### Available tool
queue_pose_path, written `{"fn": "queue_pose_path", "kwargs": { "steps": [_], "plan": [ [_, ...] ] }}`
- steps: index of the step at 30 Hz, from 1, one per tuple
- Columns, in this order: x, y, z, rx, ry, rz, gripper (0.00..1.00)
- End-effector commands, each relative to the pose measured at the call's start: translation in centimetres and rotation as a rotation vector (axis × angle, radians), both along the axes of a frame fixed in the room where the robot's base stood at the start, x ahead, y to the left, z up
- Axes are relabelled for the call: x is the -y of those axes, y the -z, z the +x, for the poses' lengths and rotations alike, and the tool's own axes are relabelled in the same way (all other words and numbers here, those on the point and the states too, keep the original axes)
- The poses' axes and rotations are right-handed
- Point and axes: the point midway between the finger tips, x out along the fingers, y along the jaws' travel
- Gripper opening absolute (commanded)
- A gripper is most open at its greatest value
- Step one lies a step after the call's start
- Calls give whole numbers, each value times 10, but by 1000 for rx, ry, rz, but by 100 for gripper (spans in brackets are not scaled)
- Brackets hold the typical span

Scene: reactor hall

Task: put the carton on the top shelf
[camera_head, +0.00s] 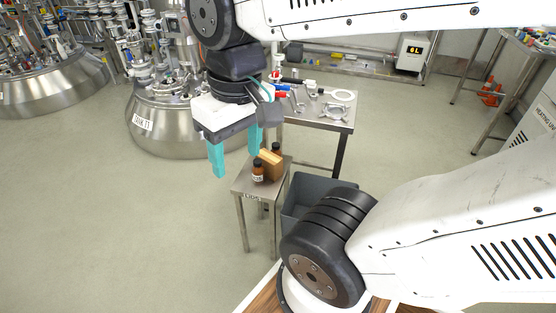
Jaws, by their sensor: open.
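A small brown carton (271,164) stands on a small steel stand (244,187), between two dark brown bottles. My gripper (236,165) has two teal fingers that point down and are spread apart, with nothing visible between them. In the picture, the gripper is up and to the left of the carton, and its right finger shows close to the carton's left side. I cannot tell the exact height gap. No top shelf can be made out in this view.
One bottle (258,171) is in front of the carton, another (276,149) behind it. A grey bin (318,190) stands right of the stand. A steel table (318,117) with tools is behind. A steel tank (165,125) stands behind left. The floor at left is clear.

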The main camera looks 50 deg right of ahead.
Motion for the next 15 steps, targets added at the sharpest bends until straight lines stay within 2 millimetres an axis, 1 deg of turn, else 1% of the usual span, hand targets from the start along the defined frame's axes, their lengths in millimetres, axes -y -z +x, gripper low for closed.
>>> {"fn": "queue_pose_path", "kwargs": {
  "steps": [5, 8, 11, 15],
  "plan": [
    [-7, 12, 33, -161, 159, 185, 58],
    [-7, 20, 60, -253, 278, 324, 58],
    [-3, 30, 90, -329, 400, 468, 58],
    [14, 48, 134, -415, 576, 675, 58]
  ]
}}
